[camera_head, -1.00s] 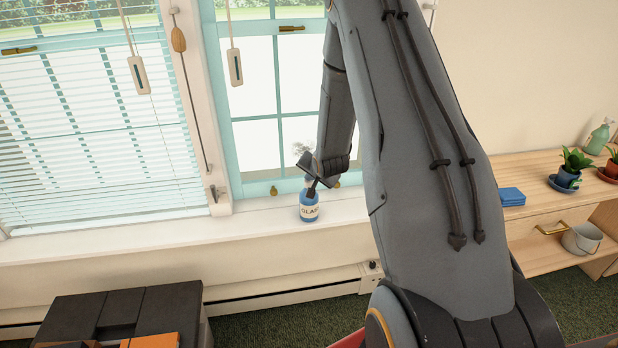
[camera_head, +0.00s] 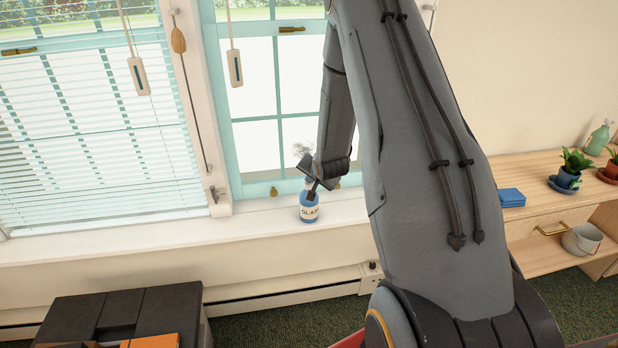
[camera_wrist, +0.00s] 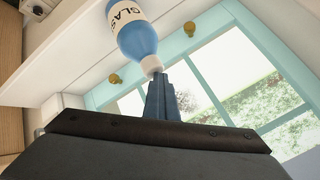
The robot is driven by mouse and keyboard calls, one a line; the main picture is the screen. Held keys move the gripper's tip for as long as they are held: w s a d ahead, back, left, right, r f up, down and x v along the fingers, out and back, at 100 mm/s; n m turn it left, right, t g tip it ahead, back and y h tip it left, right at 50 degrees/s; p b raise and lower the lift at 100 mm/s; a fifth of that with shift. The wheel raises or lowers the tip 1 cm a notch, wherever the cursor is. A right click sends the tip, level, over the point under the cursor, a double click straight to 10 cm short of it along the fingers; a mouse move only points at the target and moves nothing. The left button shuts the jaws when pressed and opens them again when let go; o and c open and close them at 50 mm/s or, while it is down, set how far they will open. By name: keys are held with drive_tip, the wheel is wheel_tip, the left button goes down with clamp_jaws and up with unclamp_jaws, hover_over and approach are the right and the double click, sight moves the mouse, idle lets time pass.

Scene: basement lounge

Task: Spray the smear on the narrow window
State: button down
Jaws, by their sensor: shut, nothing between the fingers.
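The narrow window (camera_head: 222,110) has a teal frame and stands right of the wide blinded window. A small pale grey patch, which looks like the smear (camera_head: 301,149), shows on its lower glass, just above the bottle and partly beside my arm. A blue spray bottle (camera_head: 309,214) with a white label stands upright on the sill below this window. It also shows in the wrist view (camera_wrist: 134,38), with its white top towards my fingers. My gripper (camera_head: 314,191) is shut and empty at the bottle's top. In the wrist view its fingers (camera_wrist: 158,88) are together; contact is unclear.
The white sill (camera_head: 150,238) is clear left of the bottle. Pull cords with handles (camera_head: 236,68) hang before the windows. A wooden shelf unit (camera_head: 530,212) at right holds blue cloths (camera_head: 511,197), potted plants (camera_head: 574,165) and a green bottle (camera_head: 598,138). Dark furniture (camera_head: 125,315) is at lower left.

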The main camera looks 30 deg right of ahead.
drive_tip(key=shift+p+v, duration=0.85)
drive_tip(key=shift+p, duration=0.1)
drive_tip(key=shift+w+r+p, duration=0.15)
drive_tip(key=shift+r+p, duration=0.4)
drive_tip(key=shift+r, duration=0.4)
drive_tip(key=shift+w+r+p, duration=0.15)
drive_tip(key=shift+r+p, duration=0.35)
drive_tip(key=shift+r, duration=0.45)
drive_tip(key=shift+r, duration=0.1)
